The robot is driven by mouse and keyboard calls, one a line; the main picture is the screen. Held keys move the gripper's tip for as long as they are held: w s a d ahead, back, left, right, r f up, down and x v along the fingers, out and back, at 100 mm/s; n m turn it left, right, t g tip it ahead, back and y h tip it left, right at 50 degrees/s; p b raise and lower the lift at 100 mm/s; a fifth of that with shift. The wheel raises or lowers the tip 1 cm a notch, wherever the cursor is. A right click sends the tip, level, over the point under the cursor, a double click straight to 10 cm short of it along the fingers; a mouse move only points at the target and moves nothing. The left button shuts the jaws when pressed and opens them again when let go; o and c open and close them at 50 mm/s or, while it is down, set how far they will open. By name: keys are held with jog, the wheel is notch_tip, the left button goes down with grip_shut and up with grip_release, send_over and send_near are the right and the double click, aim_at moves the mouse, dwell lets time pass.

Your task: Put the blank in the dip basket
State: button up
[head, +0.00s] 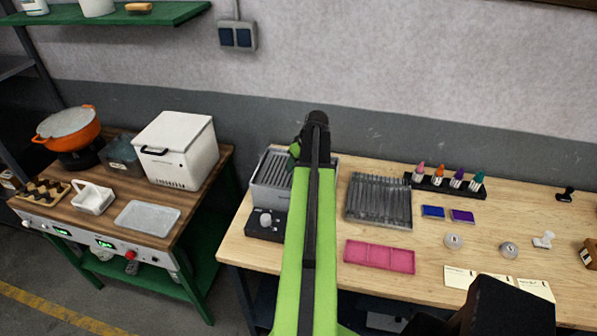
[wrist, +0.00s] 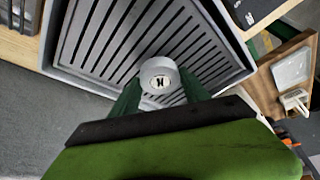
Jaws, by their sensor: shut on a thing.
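My gripper (wrist: 160,92) is shut on a round grey blank (wrist: 158,72) with a dark letter mark on its face. It holds the blank over a grey slatted tray (wrist: 78,28); I cannot tell how high above it. In the head view my arm hides the blank and most of the gripper, and the slatted tray (head: 264,191) shows behind the arm. The dip basket seems to be the small white basket with a handle (head: 92,201) on the left bench. It also shows at the right edge of the wrist view (wrist: 294,101).
The left bench (head: 112,224) also holds a white lidded box (head: 178,150), an orange pot (head: 68,128) and a shallow translucent tray (head: 147,218). A gap separates the benches. A dark ribbed rack (head: 379,201), a pink tray (head: 380,257) and two grey discs (head: 453,241) lie on the right bench.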

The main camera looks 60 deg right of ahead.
notch_tip(320, 180, down, 2)
jog(key=shift+f+b, duration=0.1)
jog(key=shift+b, duration=0.25)
jog(key=shift+r, duration=0.3)
jog(key=shift+f, duration=0.2)
jog(key=o, duration=1.5)
